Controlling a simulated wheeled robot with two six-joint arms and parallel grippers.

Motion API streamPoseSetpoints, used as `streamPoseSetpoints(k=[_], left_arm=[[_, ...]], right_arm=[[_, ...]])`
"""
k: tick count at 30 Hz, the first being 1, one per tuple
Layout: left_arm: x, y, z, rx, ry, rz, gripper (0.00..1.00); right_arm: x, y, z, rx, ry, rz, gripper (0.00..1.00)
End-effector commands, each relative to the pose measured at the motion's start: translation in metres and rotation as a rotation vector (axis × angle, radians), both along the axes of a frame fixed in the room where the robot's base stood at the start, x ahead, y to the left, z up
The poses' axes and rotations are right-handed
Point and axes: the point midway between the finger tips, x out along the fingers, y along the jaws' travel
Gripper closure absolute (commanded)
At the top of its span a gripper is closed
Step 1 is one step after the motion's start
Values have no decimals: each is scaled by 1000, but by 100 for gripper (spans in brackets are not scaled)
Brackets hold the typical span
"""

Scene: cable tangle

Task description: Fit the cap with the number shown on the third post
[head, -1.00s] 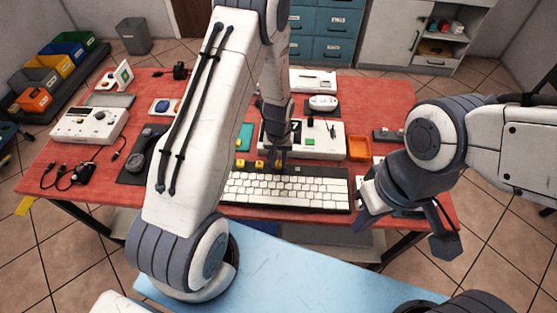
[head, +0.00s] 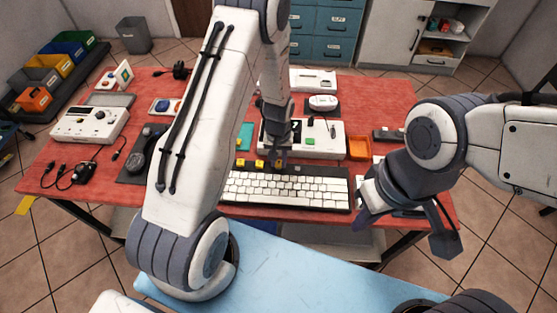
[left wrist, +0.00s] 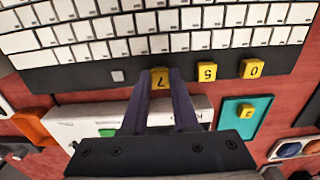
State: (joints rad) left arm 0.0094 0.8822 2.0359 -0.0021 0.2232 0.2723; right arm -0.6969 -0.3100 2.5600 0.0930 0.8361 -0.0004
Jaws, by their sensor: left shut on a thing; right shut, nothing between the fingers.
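My left gripper (head: 279,162) is behind the keyboard, and its fingers are shut on a yellow cap (left wrist: 160,75) in the left wrist view. The digit on this cap looks like a 7, seen upside down. Two more yellow caps stand in a row beside it, one like a 5 (left wrist: 207,72) and one like a 0 (left wrist: 251,69). Another yellow cap (left wrist: 246,111) lies on a teal pad (left wrist: 232,122). A white device (head: 330,147) with a dark display (head: 297,125) and a green patch stands behind; my left arm partly covers it and I cannot make out the posts. My right gripper (head: 366,216) is shut and empty at the right front edge.
The white keyboard (head: 285,188) lies in front of the caps. An orange tray (head: 359,147) stands right of the device. A white box with knobs (head: 90,124), cables (head: 65,175) and other gadgets occupy the left of the red table.

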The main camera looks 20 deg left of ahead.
Motion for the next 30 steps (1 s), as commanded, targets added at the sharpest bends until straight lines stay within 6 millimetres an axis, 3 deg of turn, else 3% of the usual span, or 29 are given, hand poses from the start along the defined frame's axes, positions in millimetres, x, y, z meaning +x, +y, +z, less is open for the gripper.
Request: streamPoseSetpoints(k=[30], left_arm=[[0, 0, -11, 0, 0, 0, 100]], right_arm=[[0, 0, -8, 0, 0, 0, 100]])
